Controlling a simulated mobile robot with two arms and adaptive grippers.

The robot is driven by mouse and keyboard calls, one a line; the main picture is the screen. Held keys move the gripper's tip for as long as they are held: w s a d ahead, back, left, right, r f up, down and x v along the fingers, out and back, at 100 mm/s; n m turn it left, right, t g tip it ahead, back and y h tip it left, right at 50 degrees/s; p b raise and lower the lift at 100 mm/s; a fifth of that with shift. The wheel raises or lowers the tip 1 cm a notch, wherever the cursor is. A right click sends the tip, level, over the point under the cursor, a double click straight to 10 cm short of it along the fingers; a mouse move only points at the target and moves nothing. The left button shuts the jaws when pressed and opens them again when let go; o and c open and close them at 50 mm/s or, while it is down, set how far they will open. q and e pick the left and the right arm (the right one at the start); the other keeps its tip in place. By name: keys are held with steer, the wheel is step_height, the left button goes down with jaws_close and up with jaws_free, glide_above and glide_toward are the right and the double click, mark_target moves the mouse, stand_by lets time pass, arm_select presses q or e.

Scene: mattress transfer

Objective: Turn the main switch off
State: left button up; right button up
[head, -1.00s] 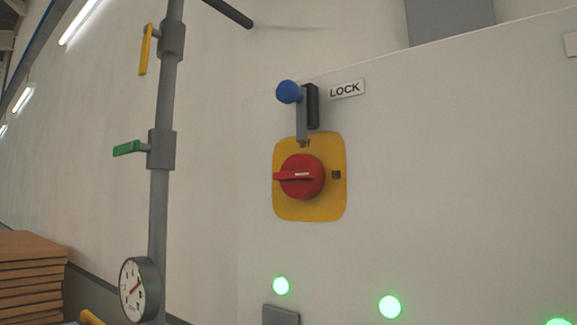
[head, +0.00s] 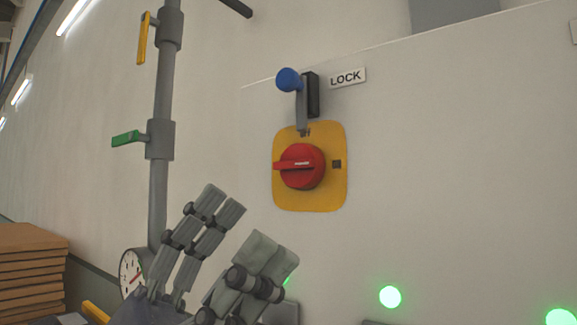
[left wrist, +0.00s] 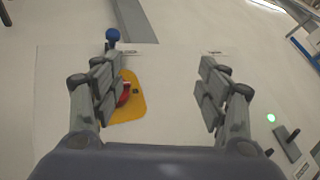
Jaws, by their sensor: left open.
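The main switch is a red rotary knob (head: 302,166) on a yellow plate (head: 324,197). Its handle points left. Above it a grey lever with a blue ball (head: 289,80) stands at the top of the plate, beside the LOCK label (head: 345,77). My left gripper (head: 235,225) is open and empty, below and left of the knob in the head view. In the left wrist view, the red knob (left wrist: 125,95) shows partly behind the left finger, and the yellow plate (left wrist: 128,108) shows beside it. My right gripper is not in view.
A grey pipe (head: 158,200) with a yellow handle (head: 143,38) and a green handle (head: 125,138) stands left of the panel. A round gauge (head: 131,272) is partly behind my gripper. Green lamps (head: 390,297) glow low on the panel. Stacked brown boards (head: 30,265) stand at the lower left.

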arm_select(q)
steer(key=s+d+m+g+y, duration=0.4)
steer(key=s+d+m+g, duration=0.15)
steer(key=m, duration=0.45)
steer(key=m+t+y, duration=0.9)
steer(key=t+y, duration=0.5)
steer(key=t, duration=0.4)
glide_toward(290, 168)
steer(key=p+x, duration=0.3)
steer(key=x, duration=0.6)
steer(key=shift+w+d+r+p, duration=0.1)
steer(key=shift+w+d+p, duration=0.15)
steer(key=shift+p, duration=0.15)
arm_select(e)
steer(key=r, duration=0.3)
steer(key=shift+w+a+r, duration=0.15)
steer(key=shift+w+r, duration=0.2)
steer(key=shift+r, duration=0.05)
arm_select(q)
steer(key=c, duration=1.1)
steer(key=shift+n, duration=0.3)
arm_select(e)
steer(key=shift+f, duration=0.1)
